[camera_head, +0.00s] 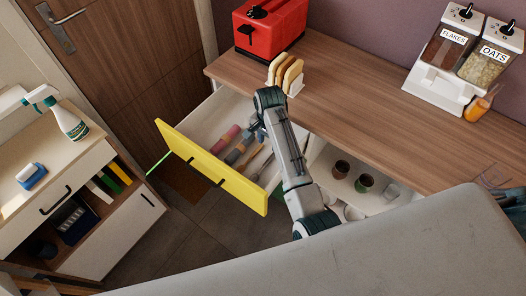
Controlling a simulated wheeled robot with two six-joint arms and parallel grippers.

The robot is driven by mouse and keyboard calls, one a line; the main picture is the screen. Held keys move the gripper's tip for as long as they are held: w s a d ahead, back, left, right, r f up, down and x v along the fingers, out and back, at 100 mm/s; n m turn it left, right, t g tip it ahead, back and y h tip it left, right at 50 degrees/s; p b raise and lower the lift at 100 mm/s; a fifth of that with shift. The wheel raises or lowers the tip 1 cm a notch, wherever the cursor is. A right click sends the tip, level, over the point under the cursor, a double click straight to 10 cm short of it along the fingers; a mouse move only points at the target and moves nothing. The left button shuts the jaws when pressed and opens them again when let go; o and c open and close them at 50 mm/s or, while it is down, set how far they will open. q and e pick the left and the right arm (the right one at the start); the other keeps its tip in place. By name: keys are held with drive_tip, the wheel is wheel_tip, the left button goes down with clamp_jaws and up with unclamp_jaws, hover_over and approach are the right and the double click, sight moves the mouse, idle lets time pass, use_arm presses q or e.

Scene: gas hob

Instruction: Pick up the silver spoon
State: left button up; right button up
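A yellow-fronted drawer (210,168) stands pulled out below the wooden counter and holds several long items. I cannot clearly single out the silver spoon among them. A slim utensil (262,164) lies near my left arm, its kind too small to tell. My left gripper (254,134) points down into the drawer over these items. My forearm covers much of it, so I cannot see whether it is open or holds anything. My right gripper (490,178) is at the right edge over the counter, with its thin fingers apart and nothing seen between them.
On the counter (350,120) are a red toaster (270,25), a rack with bread slices (286,72), cereal dispensers (462,60) and an orange-brown jar (480,104). Cups (364,183) stand on a lower shelf. A spray bottle (66,120) and a blue-and-white sponge (31,175) are on the left cabinet.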

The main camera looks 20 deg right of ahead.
hover_over(267, 161)
drive_tip(key=f, duration=0.4)
drive_tip(key=shift+s+d+p, duration=0.15)
drive_tip(key=shift+s+p, duration=0.05)
drive_tip(key=shift+p, duration=0.1)
drive_tip(key=shift+f, duration=0.35)
wheel_tip(267, 161, down, 5)
drive_tip(key=shift+r+p, duration=0.1)
drive_tip(key=shift+p, duration=0.6)
drive_tip(key=shift+w+f, duration=0.1)
drive_tip(key=shift+f, duration=0.25)
use_arm(q)
drive_tip(key=shift+s+r, duration=0.8)
drive_tip(key=shift+r, duration=0.25)
use_arm(e)
clamp_jaws()
